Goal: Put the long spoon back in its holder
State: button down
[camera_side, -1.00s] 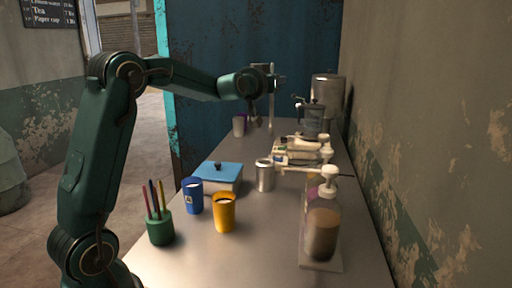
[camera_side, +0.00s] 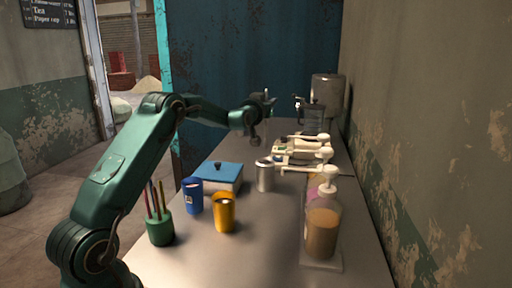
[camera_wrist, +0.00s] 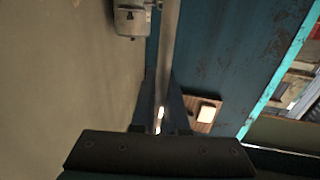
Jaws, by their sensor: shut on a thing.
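The long spoon shows as a straight grey metal strip (camera_wrist: 168,45) in the wrist view, running from the top edge down between the fingers of my gripper (camera_wrist: 160,128). In the side view my gripper (camera_side: 266,104) is shut on it, over the far part of the counter; there the spoon is only a faint thin upright line. Its lower end is too small to make out. I cannot pick out the spoon's holder for certain; the far left part of the counter is covered by my arm.

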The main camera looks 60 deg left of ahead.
jog(key=shift+f, duration=1.25)
jog(key=shift+f, duration=0.65)
jog(key=c, duration=0.9)
grip_release()
jog(key=shift+r, duration=0.15)
jog(key=v, duration=0.8)
jog(key=r+v, duration=0.1)
jog(key=v, duration=0.3)
